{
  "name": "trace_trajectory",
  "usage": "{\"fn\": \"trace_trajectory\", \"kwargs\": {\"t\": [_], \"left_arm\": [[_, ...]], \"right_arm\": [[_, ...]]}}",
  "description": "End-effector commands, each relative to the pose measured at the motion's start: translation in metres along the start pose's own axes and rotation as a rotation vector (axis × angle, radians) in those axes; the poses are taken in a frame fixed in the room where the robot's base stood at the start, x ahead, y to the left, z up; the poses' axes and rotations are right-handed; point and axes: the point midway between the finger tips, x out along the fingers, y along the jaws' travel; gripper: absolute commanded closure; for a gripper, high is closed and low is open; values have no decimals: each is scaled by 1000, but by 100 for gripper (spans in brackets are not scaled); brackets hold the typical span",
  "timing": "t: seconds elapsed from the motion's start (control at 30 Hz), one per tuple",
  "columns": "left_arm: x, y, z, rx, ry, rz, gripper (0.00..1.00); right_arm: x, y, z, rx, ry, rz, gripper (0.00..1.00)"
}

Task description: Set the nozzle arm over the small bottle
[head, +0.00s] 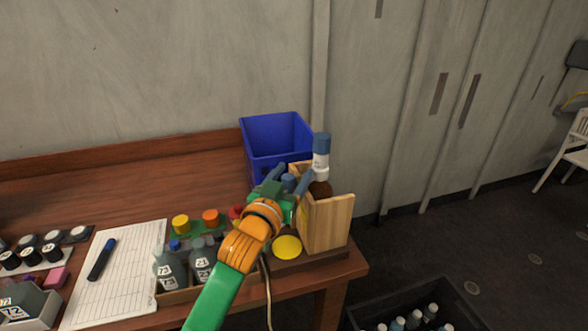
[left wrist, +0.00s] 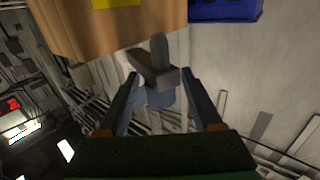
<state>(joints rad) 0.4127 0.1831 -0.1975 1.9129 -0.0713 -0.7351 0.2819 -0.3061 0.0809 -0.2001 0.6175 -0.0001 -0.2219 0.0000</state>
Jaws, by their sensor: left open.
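My left gripper (head: 289,177) is at the wooden holder (head: 327,222) on the table's right end, fingers apart. In the left wrist view, a grey bar with an upright rounded peg, which looks like the nozzle arm (left wrist: 152,68), lies between the open fingertips (left wrist: 160,76). A blue-grey round part (left wrist: 157,98) shows below it. I cannot tell whether the fingers touch either one. A brown bottle (head: 320,187) with a white collar and blue cap stands upright at the holder, just right of my gripper. I cannot tell which bottle is the small one; my gripper and arm hide part of the holder.
A blue bin (head: 275,135) stands behind the holder. Grey bottles (head: 170,268) stand in a tray left of my arm, with coloured caps behind. A yellow disc (head: 287,247) lies by the holder. A dark crate of bottles (head: 455,305) is on the floor. The table ends right of the holder.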

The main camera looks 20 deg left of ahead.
Motion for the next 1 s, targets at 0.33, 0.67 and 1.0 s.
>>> {"fn": "trace_trajectory", "kwargs": {"t": [0.33,0.67,1.0], "left_arm": [[9,0,0,0,0,0,33],[9,0,1,0,-1,0,100],[9,0,1,1,-2,0,100]], "right_arm": [[-1,0,-5,0,11,1,13],[-1,0,-6,0,11,0,13],[-1,0,-6,1,11,0,13]]}}
